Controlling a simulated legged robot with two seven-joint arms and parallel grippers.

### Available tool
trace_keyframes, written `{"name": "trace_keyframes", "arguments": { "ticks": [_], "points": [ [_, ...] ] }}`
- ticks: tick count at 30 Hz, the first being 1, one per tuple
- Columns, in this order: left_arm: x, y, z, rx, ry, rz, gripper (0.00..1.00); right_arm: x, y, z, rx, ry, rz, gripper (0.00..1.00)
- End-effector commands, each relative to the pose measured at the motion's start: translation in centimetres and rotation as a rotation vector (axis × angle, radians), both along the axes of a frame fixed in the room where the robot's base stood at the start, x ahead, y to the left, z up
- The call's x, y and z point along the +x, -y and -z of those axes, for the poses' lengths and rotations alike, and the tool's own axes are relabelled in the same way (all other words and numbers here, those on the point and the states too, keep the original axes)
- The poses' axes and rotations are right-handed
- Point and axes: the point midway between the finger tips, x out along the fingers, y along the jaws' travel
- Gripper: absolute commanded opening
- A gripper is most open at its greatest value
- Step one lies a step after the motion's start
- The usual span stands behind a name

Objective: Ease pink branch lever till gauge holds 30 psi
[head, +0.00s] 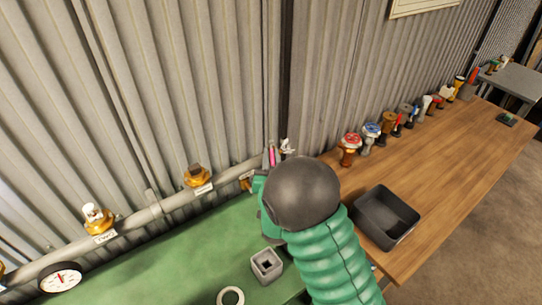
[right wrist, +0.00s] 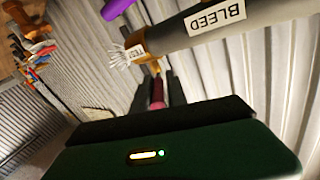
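The pink branch lever (head: 272,154) stands up from the pipe in the middle of the head view, just beyond my right wrist. In the right wrist view the pink lever (right wrist: 157,92) lies between the two dark fingers of my right gripper (right wrist: 160,88), which look closed on it. My arm hides the lever's lower part in the head view. The round gauge (head: 61,278) with a white face and dark rim is at the lower left; its reading is too small to tell. My left gripper is not in view.
A grey pipe (head: 150,214) with brass fittings runs along the corrugated wall. A BLEED label (right wrist: 217,18) and a purple part (right wrist: 117,8) are close by in the wrist view. A dark tray (head: 386,217), several valves, a grey square block (head: 266,266) and a pale ring (head: 230,297) are on the benches.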

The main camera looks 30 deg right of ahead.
Motion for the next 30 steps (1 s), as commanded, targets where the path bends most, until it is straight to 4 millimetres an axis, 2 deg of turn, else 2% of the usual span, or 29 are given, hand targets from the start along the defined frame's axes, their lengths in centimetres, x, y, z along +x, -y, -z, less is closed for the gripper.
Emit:
{"name": "trace_keyframes", "arguments": {
  "ticks": [1,3,4,30],
  "points": [
    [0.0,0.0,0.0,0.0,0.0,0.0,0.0,0.01,0.01,0.01,0.0,0.0,0.0,0.1],
    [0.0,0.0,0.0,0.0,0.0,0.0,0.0,0.01,-0.02,0.01,0.0,0.0,-0.001,0.01],
    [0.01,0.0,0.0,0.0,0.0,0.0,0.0,0.02,-0.04,0.0,0.0,0.0,-0.001,0.0],
    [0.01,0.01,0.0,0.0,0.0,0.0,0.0,0.02,-0.02,-0.05,0.0,0.001,-0.001,0.0]
  ]
}}
